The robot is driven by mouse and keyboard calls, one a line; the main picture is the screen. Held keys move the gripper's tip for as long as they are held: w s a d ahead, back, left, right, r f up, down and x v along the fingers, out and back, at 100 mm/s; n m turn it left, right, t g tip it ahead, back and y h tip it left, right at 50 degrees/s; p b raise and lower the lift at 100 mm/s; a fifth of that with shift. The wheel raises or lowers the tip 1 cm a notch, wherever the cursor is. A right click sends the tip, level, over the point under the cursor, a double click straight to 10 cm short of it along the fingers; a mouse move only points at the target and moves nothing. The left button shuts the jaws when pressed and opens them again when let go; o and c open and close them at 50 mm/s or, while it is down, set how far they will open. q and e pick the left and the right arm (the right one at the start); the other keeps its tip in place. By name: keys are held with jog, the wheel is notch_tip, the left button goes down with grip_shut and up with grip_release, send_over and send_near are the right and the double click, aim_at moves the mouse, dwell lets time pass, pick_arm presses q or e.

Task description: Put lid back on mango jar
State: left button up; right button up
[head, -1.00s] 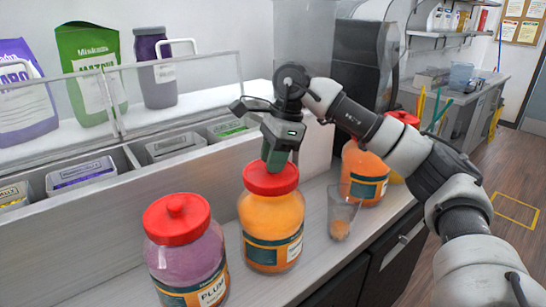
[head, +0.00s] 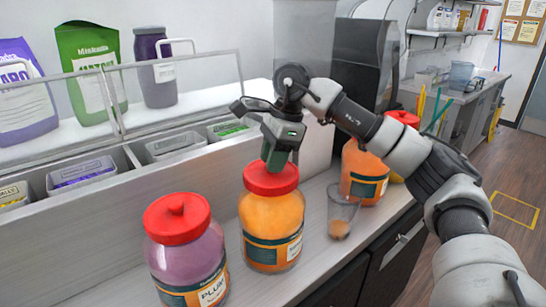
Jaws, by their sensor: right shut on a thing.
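The mango jar, taken to be the middle jar with orange contents (head: 271,222), stands upright on the counter. Its red lid (head: 271,181) sits on the jar's mouth and looks level. My right gripper (head: 275,163) points down from above and is shut on the top of the red lid, hiding its knob. Whether the lid is fully seated cannot be told. My left gripper is not in view.
A plum jar (head: 187,262) with a red lid stands close on the left. A clear cup (head: 342,214) with some orange content stands to the right, before another orange jar (head: 362,165). Topping bins (head: 82,174) line the back left.

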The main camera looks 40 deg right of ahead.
jog(key=shift+f, duration=0.1)
dwell(0.8)
jog(key=o, duration=1.5)
jog(key=shift+r+p, duration=2.9)
jog(key=shift+r, duration=0.65)
grip_shut()
